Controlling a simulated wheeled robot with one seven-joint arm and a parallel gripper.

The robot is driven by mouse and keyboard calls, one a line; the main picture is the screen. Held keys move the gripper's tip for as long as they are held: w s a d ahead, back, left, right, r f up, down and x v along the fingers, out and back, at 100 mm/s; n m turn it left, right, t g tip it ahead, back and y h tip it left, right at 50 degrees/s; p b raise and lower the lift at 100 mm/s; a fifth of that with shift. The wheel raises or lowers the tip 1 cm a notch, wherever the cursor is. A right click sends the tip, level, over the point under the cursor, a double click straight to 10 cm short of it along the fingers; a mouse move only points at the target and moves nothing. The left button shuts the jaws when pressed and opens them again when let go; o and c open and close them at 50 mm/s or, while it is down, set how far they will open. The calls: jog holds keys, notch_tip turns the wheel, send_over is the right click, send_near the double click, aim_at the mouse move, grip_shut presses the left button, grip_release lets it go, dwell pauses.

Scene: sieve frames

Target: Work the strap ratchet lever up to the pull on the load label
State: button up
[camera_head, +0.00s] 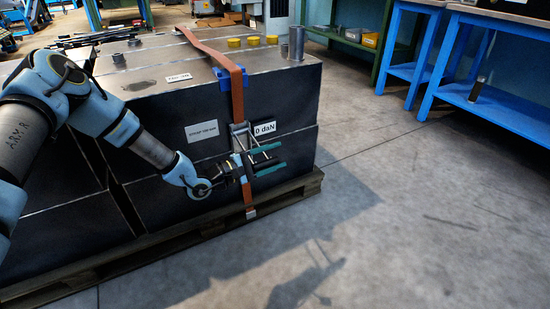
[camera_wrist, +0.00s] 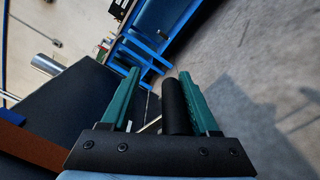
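The orange strap (camera_head: 237,95) runs over the top of a dark crate and down its front, and its edge shows in the wrist view (camera_wrist: 30,146). The metal strap ratchet (camera_head: 240,135) sits on the front face. The load label (camera_head: 265,128) beside it reads 0 daN. My gripper (camera_head: 268,159) is at the ratchet with its teal fingers apart. In the wrist view, a black bar that looks like the lever grip (camera_wrist: 175,105) lies between my fingers (camera_wrist: 156,78). It is close to the right finger, with a gap to the left one.
A second white label (camera_head: 201,131) with small print is left of the ratchet. The dark crate (camera_head: 190,165) stands on a wooden pallet (camera_head: 190,245). A blue edge protector (camera_head: 232,76) sits under the strap. Blue benches (camera_head: 490,95) stand right; the floor between is clear.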

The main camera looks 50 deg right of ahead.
jog(key=shift+a+f, duration=0.15)
dwell(0.6)
jog(key=p+v, duration=0.1)
jog(key=v, duration=0.9)
jog(key=shift+a, duration=0.3)
jog(key=shift+w, duration=0.1)
